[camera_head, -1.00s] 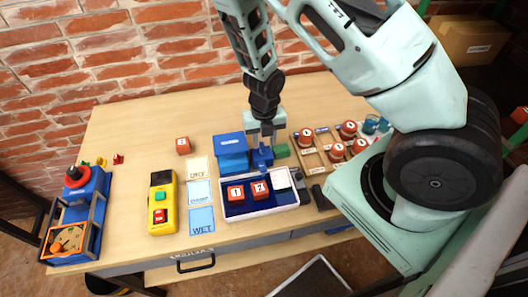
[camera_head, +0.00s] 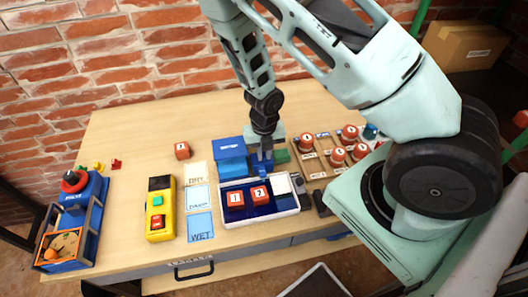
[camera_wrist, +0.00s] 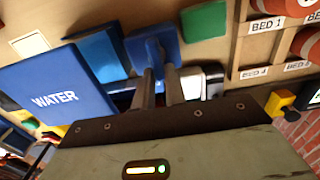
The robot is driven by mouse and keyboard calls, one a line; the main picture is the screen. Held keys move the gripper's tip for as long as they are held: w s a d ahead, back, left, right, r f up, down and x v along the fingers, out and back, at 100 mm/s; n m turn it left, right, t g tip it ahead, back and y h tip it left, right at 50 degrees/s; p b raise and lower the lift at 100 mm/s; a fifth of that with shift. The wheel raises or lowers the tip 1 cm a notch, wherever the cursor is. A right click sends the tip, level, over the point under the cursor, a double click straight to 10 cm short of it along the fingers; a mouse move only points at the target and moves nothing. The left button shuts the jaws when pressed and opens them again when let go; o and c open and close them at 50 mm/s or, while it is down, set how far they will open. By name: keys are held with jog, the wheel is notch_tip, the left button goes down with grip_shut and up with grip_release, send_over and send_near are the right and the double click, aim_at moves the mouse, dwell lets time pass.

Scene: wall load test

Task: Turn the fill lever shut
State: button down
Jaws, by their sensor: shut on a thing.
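The blue water tank (camera_head: 231,163) stands near the middle of the table, and its WATER face (camera_wrist: 50,98) fills the left of the wrist view. A smaller blue fitting (camera_wrist: 152,48) stands just to its right, and it also shows in the head view (camera_head: 262,166). My gripper (camera_head: 264,153) reaches down to this fitting from above. In the wrist view my gripper's fingers (camera_wrist: 160,80) are close together against the fitting, shut on what seems to be the fill lever. The lever is mostly hidden between the fingers, so its angle cannot be told.
A white tray (camera_head: 286,205) with two red blocks sits in front of the tank. A wooden bed board (camera_head: 318,170) with several red-topped pots is to the right. A green block (camera_wrist: 204,20) lies close to the fitting. A yellow button box (camera_head: 160,208) stands left.

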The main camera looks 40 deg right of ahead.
jog(key=shift+a+r+m+p, duration=0.1)
jog(key=shift+r+m+p, duration=0.1)
jog(key=shift+m+p, duration=0.8)
jog(key=m+p, duration=0.1)
jog(key=m, duration=0.1)
jog(key=shift+w+a+m+p, duration=0.15)
jog(key=shift+w+m+p, duration=0.05)
jog(key=shift+m+p, duration=0.15)
jog(key=m, duration=0.1)
jog(key=m+p, duration=0.1)
jog(key=m, duration=0.3)
jog(key=shift+w+a+f, duration=0.15)
jog(key=shift+w+a, duration=0.1)
jog(key=shift+w, duration=0.1)
jog(key=m, duration=0.4)
jog(key=shift+w, duration=0.3)
jog(key=shift+w+m+b, duration=0.15)
jog(key=shift+m+b, duration=0.15)
jog(key=shift+m, duration=0.75)
jog(key=shift+w+m+b, duration=0.15)
jog(key=shift+m+b, duration=0.1)
jog(key=shift+m, duration=0.75)
jog(key=c, duration=1.4)
grip_release()
jog(key=shift+c, duration=0.2)
